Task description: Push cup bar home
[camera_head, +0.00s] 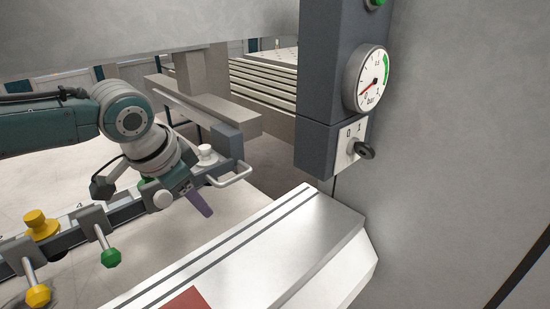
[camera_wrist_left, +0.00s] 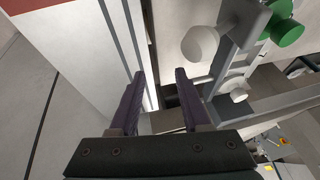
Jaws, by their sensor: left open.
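The cup bar (camera_head: 130,204) is a long dark grey bar running from lower left to upper right in the head view. It carries yellow and green knobs and white round parts, and a pale loop handle (camera_head: 232,176) sticks out near its far end. My left gripper (camera_head: 206,212) is beside the bar near that end, partly hidden behind its own wrist, with one purple finger showing. In the left wrist view, its two dark purple fingers (camera_wrist_left: 160,78) are apart with nothing held between them. The bar's grey frame (camera_wrist_left: 229,62) lies to the right of the fingers there. Contact cannot be told.
A white ledge with dark grooves (camera_head: 285,235) runs along the front, with a red patch at its lower edge. A grey control post (camera_head: 315,150) with a pressure gauge (camera_head: 366,79) and a 0/1 switch (camera_head: 358,149) stands right of the bar's end. A slatted rack (camera_head: 262,82) is behind.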

